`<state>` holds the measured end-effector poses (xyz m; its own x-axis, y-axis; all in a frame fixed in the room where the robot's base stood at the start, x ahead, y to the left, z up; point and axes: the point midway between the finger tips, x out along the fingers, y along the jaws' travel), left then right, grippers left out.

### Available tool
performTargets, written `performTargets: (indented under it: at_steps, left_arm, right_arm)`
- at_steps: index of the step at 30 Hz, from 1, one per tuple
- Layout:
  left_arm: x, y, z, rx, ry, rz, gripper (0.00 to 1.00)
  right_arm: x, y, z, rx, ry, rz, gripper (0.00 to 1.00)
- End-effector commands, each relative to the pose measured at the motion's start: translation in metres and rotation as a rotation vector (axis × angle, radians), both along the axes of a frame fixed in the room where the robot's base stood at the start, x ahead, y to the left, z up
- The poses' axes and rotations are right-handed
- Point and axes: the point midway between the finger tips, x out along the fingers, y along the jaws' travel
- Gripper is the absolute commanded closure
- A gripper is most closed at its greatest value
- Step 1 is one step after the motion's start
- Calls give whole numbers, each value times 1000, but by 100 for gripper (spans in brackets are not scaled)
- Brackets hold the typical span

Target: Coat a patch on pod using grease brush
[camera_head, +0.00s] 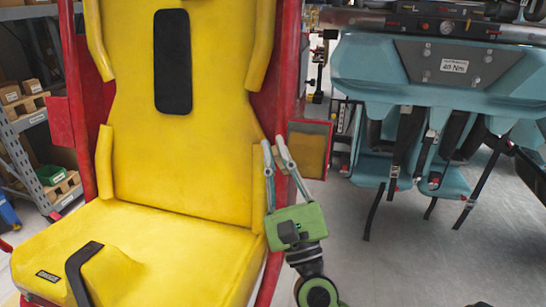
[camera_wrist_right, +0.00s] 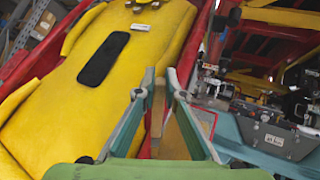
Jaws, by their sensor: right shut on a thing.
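A yellow seat (camera_head: 180,150) with a black back pad (camera_head: 172,62) fills the left of the head view. It also shows in the right wrist view (camera_wrist_right: 130,25). A teal body (camera_head: 370,70) with a grey labelled plate stands at right. I cannot tell which of these is the pod, and no grease patch is clear. My right gripper (camera_head: 273,142) points up beside the seat's right edge. In the right wrist view its fingers (camera_wrist_right: 161,75) are close around a thin brown thing (camera_wrist_right: 157,115), perhaps the grease brush's handle; its bristles cannot be made out. My left gripper is out of view.
A red frame (camera_head: 284,70) borders the seat. Shelving (camera_head: 25,125) with boxes stands at far left. Teal seats with dark straps (camera_head: 408,140) hang under the teal body. Grey floor (camera_head: 400,260) is open at lower right.

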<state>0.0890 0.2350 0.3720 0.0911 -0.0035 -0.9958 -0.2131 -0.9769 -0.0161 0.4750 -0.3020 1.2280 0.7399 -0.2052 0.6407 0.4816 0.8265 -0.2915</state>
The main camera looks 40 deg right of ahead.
Motion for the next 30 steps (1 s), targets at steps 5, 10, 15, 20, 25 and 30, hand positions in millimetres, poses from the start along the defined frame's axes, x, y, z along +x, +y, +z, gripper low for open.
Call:
performTargets:
  at_steps: [5, 10, 15, 20, 25, 30]
  left_arm:
    - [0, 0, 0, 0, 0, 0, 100]
    - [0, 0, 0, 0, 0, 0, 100]
    - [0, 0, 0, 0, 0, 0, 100]
    - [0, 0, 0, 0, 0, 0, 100]
    - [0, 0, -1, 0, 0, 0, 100]
    - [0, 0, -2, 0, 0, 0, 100]
  right_arm:
    - [1, -1, 0, 0, -1, 0, 100]
    - [1, -1, 0, 0, -1, 0, 100]
    - [1, -1, 0, 0, -1, 0, 100]
    - [1, -1, 0, 0, -1, 0, 100]
    - [3, -3, -1, -1, -2, 1, 100]
    - [5, -6, -2, -2, -1, 0, 100]
